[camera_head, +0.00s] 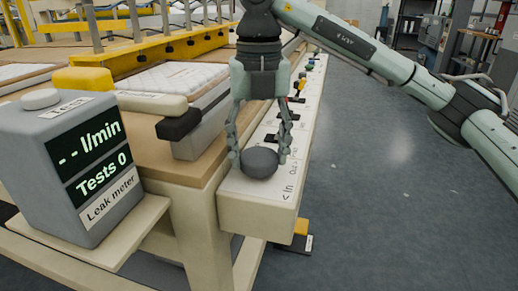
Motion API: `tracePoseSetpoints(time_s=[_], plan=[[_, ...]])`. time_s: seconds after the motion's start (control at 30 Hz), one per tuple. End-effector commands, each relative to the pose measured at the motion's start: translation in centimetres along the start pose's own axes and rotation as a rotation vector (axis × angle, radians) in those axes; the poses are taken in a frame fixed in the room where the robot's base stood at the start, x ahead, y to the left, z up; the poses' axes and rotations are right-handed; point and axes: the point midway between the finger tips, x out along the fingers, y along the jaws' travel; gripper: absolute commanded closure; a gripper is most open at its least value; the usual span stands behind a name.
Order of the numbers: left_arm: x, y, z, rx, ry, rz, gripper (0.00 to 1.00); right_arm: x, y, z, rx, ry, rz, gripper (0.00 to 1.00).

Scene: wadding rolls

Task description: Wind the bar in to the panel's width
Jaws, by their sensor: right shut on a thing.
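My right gripper (259,155) points down at the near end of the long white control ledge. Its two fingers are shut on a dark grey round knob (260,164), one finger on each side. A bar with a black end block (180,124) and a cream upper part (151,103) lies left of the gripper, beside the white quilted panel (172,80). I cannot tell whether the bar touches the panel. My left gripper is not in view.
A grey leak meter (68,160) reading "Tests 0" stands on a shelf at the left. Several small controls line the white ledge (270,212) behind the gripper. A yellow beam with posts (160,52) crosses the back. The floor (400,210) at the right is clear.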

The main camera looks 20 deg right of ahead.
Motion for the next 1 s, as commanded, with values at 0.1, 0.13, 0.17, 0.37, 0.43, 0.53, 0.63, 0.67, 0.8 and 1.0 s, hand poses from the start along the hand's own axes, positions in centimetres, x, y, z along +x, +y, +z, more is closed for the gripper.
tracePoseSetpoints(time_s=[0.1, 0.13, 0.17, 0.37, 0.43, 0.53, 0.63, 0.67, 0.8, 1.0], plan=[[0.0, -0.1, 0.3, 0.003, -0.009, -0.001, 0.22, 0.1, 0.0, -0.1, 0.11, 0.002, -0.001, 0.72], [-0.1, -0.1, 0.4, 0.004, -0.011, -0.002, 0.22, 0.1, 0.0, -0.1, 0.139, 0.003, -0.001, 0.72], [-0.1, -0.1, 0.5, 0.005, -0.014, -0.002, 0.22, 0.1, 0.0, -0.1, 0.168, 0.002, -0.001, 0.72], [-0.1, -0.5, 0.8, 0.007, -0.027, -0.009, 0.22, 0.1, 0.0, -0.1, 0.353, 0.002, -0.001, 0.72], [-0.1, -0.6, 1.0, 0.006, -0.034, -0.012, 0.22, 0.1, 0.0, -0.1, 0.414, 0.002, -0.001, 0.72], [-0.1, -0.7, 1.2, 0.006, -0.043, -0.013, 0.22, 0.1, 0.0, -0.1, 0.493, 0.002, -0.001, 0.72], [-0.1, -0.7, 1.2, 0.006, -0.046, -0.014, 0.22, 0.1, 0.0, -0.1, 0.563, 0.002, -0.001, 0.72], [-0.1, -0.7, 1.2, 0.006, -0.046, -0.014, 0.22, 0.1, 0.0, -0.1, 0.581, 0.002, -0.001, 0.72], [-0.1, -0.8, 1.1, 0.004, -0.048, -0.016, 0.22, 0.1, 0.0, -0.1, 0.653, 0.002, -0.001, 0.72], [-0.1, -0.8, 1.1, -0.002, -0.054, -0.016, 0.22, 0.1, 0.0, -0.1, 0.715, 0.002, -0.001, 0.72]])
